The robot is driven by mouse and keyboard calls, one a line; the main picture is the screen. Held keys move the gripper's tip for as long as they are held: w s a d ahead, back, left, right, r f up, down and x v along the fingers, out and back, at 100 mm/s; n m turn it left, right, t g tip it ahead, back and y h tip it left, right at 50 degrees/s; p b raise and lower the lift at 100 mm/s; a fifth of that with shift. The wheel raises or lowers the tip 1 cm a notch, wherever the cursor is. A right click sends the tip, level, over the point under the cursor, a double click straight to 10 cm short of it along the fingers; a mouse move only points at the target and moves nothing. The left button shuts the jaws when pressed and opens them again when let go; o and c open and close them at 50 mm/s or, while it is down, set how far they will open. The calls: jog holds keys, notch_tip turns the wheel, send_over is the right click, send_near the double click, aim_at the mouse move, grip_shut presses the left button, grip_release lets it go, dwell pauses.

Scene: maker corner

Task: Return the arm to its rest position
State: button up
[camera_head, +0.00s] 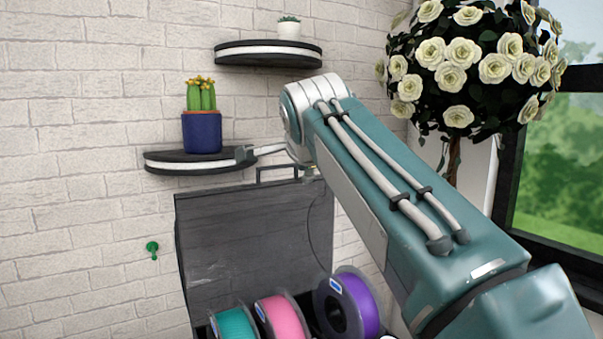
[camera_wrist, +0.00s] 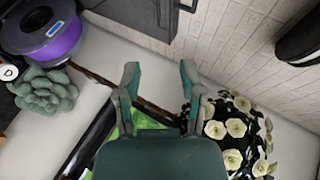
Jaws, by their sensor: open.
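My arm's teal link (camera_head: 400,200) crosses the right half of the head view, rising from the lower right to a grey joint near the wall shelves. In the wrist view my gripper (camera_wrist: 160,68) shows two grey-green fingers spread apart. Nothing is held between them. Behind the fingers lie a pale surface and a dark, thin stem.
A cactus in a blue pot (camera_head: 202,132) stands on the lower shelf (camera_head: 190,167), close to my arm joint. An upper shelf (camera_head: 268,62) holds a small plant. White roses (camera_head: 465,75) stand right. An open dark case (camera_head: 250,240) holds spools, including a purple one (camera_head: 362,303).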

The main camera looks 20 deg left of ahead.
jog(key=shift+s+d+r, duration=0.15)
jog(key=shift+s, duration=0.2)
jog(key=s+d+f+n+g+h, duration=0.15)
jog(key=d+f, duration=0.25)
jog(key=d, duration=0.4)
jog(key=s+d+f+n+h, duration=0.1)
jog(key=s+d+f+n, duration=0.15)
jog(key=d+f, duration=0.4)
jog(key=s+d+f+n+g+h, duration=0.1)
jog(key=s+d+f+n, duration=0.15)
jog(key=d, duration=0.75)
jog(key=s+d+f+n+g+h, duration=0.1)
jog(key=s+d+f+n, duration=0.1)
jog(key=s+d+f, duration=0.4)
jog(key=s+d+f+n+g+h, duration=0.1)
jog(key=s+d+f+g, duration=0.1)
jog(key=s+d+f, duration=0.4)
jog(key=s+f, duration=0.5)
jog(key=f, duration=0.4)
jog(key=shift+s+d+n, duration=0.15)
jog(key=shift+d+n, duration=0.05)
jog(key=shift+n, duration=0.15)
jog(key=shift+a+r, duration=0.1)
